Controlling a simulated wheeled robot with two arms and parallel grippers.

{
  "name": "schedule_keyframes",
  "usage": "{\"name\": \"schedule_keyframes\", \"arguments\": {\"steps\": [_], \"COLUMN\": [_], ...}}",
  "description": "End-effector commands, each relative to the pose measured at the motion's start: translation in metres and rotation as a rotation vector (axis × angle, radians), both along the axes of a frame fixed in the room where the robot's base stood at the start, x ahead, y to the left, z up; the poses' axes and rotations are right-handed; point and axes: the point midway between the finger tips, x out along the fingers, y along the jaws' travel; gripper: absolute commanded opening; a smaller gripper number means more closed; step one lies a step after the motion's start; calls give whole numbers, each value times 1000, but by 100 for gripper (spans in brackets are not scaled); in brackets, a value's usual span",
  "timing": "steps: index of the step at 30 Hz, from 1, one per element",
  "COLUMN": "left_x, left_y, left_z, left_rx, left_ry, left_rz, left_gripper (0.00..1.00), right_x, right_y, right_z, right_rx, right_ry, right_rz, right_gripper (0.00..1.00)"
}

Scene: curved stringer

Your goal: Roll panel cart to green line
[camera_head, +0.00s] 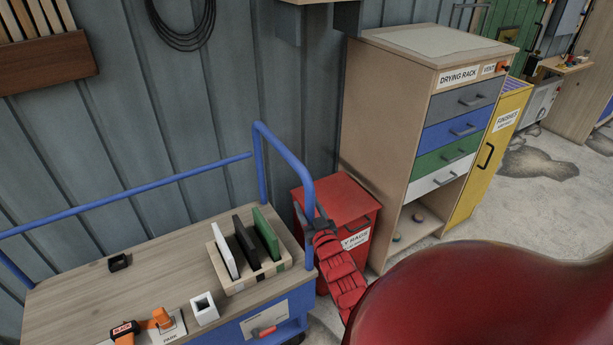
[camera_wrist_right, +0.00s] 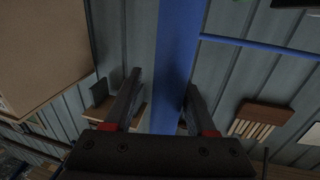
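The panel cart (camera_head: 75,290) has a wooden top and blue rails, and stands at lower left in the head view. Its blue end handle (camera_head: 283,150) rises at its right end. My right gripper (camera_head: 316,217) is at the right upright of this handle. In the right wrist view, the blue handle bar (camera_wrist_right: 176,60) runs between the two fingers of my right gripper (camera_wrist_right: 165,95). A gap shows on the left of the bar, so the fingers look open around it. My left gripper and a green line are not in view.
On the cart stand a wooden rack (camera_head: 262,280) with white, black and green panels, a white square block (camera_head: 204,308) and orange-handled tools. A red bin (camera_head: 338,200) and a drying rack cabinet (camera_head: 390,130) stand right of the cart. Free concrete floor (camera_head: 500,215) lies farther right.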

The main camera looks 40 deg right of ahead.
Motion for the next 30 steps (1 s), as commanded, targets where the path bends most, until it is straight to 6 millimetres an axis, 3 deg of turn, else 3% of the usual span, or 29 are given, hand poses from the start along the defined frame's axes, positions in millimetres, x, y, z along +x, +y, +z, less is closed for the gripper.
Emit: {"name": "schedule_keyframes", "arguments": {"steps": [10,14,30], "left_x": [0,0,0], "left_y": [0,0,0], "left_z": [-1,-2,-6], "left_rx": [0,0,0], "left_ry": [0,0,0], "left_rz": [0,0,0], "left_gripper": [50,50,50], "right_x": [-1,-11,-125], "right_y": [1,5,55], "right_z": [-2,-3,-3], "right_rx": [3,2,5], "right_ry": [2,2,8], "right_rz": [2,1,-6], "right_gripper": [64,64,64]}}
